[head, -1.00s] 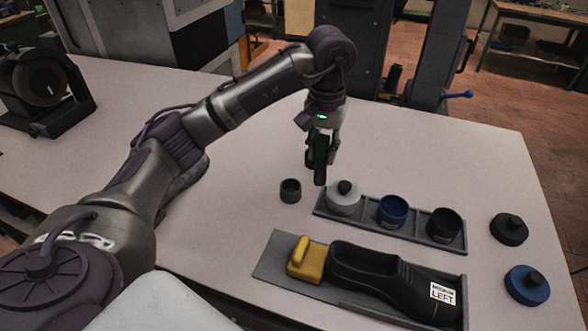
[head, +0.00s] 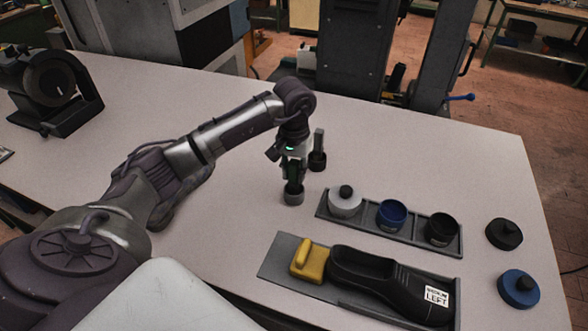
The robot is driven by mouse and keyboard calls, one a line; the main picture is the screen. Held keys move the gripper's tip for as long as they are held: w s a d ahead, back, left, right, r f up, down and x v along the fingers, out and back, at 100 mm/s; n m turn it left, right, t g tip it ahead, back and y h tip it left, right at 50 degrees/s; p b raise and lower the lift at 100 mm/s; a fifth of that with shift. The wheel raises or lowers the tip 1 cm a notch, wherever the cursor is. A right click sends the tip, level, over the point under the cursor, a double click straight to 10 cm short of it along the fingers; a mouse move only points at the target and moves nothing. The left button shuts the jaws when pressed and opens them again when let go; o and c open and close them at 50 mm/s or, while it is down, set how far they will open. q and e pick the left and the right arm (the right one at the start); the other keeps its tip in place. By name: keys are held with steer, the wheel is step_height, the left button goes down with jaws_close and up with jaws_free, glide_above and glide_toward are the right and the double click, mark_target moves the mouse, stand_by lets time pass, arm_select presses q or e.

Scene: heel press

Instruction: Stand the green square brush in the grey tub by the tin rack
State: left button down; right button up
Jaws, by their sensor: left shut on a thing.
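My left gripper (head: 292,165) is shut on the green square brush (head: 292,177), a dark green upright piece mostly hidden by the fingers. The grey tub (head: 294,197), small and round, stands on the table left of the tin rack (head: 412,237). The brush's lower end is at the tub's mouth and appears to be inside it; how deep I cannot tell. The rack holds a white tin (head: 344,205) with a black knob, an open blue tin (head: 391,217) and an open black tin (head: 440,231). My right gripper is not in view.
A second dark tub (head: 317,162) with an upright grey handle (head: 319,138) stands just behind the gripper. In front lie a yellow block (head: 311,264) and a black shoe (head: 385,284) on a grey tray. A black lid (head: 505,233) and blue lid (head: 518,289) lie right.

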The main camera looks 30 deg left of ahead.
mark_target(295, 161)
arm_select(q)
steer(key=shift+f, duration=0.15)
steer(key=c, duration=0.9)
jaws_free()
steer(key=shift+r, duration=0.35)
step_height(295, 161, up, 6)
steer(key=b, duration=0.3)
steer(key=shift+w+r, duration=0.1)
steer(key=shift+r, duration=0.1)
step_height(295, 161, up, 4)
steer(key=shift+r, duration=0.65)
steer(key=shift+r, duration=0.1)
